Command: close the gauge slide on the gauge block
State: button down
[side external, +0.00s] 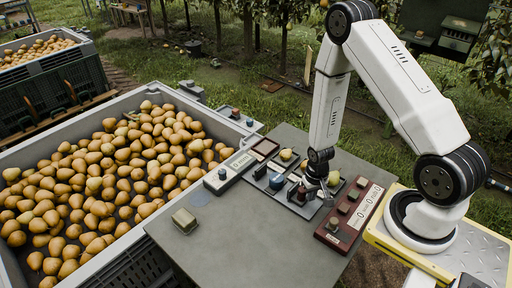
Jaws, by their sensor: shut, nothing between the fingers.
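My gripper (322,196) is shut and empty, pointing down over a dark tray (300,209) on the grey table. A dark red block (333,236) with white markings and several raised square pieces lies just right of the tray. A long pale block (229,171) with a dark end lies left of the tray. I cannot tell for certain which of these is the gauge block, and the gauge slide and its position are too small to make out. My gripper hides part of the tray, and I cannot tell whether it touches anything there.
The tray area holds a pear (286,155), another pear (333,179) and a blue piece (276,181). A small beige-green block (184,220) sits at the table's front left. A large grey crate (205,106) full of pears borders the table's left. The table's front middle is clear.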

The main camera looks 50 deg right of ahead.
aim_at(302, 189)
jog(key=shift+w, duration=2.35)
dwell(1.8)
jog(key=shift+s, duration=0.45)
dwell(0.4)
jog(key=shift+r, duration=0.15)
jog(key=shift+r, duration=3.85)
jog(key=shift+w+a+r, duration=0.1)
jog(key=shift+a+r, duration=0.15)
jog(key=shift+r, duration=0.25)
jog(key=s+a+r+n+t, duration=0.1)
jog(key=a+r+n, duration=0.2)
jog(key=a+r, duration=0.2)
jog(key=s+a+r+n+t, duration=0.1)
jog(key=a+r, duration=0.4)
jog(key=r, duration=0.5)
jog(key=shift+s+n+t, duration=0.3)
jog(key=shift+s+n, duration=0.3)
jog(key=shift+n, duration=0.4)
